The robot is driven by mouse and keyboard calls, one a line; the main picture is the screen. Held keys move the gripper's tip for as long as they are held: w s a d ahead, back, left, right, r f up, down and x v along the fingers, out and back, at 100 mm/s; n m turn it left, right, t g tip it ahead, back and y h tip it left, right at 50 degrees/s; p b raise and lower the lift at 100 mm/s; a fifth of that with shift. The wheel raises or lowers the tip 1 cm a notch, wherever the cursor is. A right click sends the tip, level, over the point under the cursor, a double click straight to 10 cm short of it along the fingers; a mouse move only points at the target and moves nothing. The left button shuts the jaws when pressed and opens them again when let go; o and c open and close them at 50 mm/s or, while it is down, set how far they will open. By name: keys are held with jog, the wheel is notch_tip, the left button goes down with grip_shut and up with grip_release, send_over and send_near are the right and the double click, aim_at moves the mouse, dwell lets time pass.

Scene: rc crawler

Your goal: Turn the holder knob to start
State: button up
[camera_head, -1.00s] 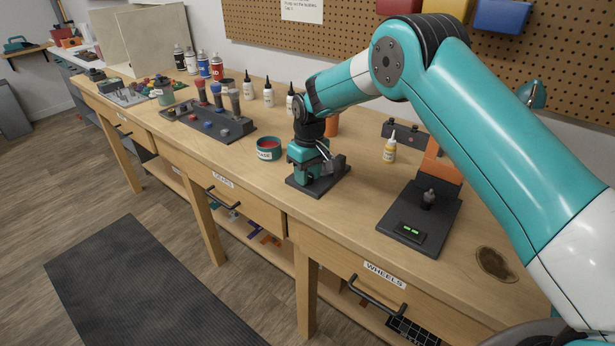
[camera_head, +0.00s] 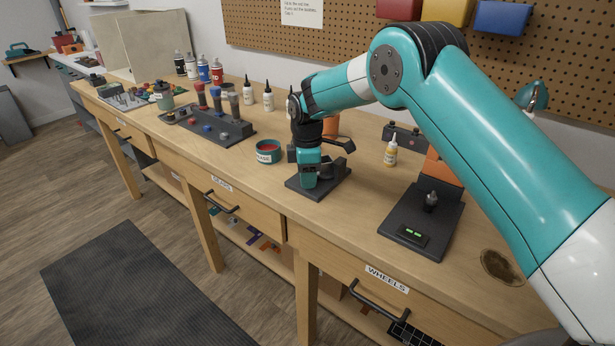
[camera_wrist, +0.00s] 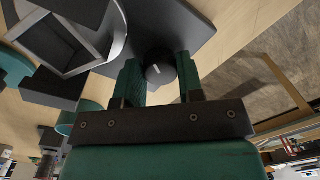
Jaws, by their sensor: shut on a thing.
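The holder is a dark fixture on a square plate (camera_head: 338,183) near the front edge of the bench. Its knob (camera_wrist: 158,68) is round and black with a short white line on top. In the wrist view the knob sits between the teal fingers of my gripper (camera_wrist: 158,78), which is shut on it from both sides. In the head view my gripper (camera_head: 311,180) points down over the left part of the plate and hides the knob. Part of the plate also shows in the wrist view (camera_wrist: 195,28).
A red-filled labelled tin (camera_head: 268,152) stands close left of my gripper. A dark tray of parts (camera_head: 207,128) lies farther left. Bare bench lies between holder and stand.

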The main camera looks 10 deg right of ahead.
jog(key=n, duration=0.7)
jog(key=shift+r, duration=0.1)
dwell(0.5)
jog(key=o, duration=0.9)
jog(key=r, duration=1.1)
jog(key=r+b, duration=0.1)
jog(key=r, duration=0.5)
jog(key=shift+w+a+r, duration=0.15)
jog(key=shift+w+a, duration=0.1)
jog(key=shift+w, duration=0.15)
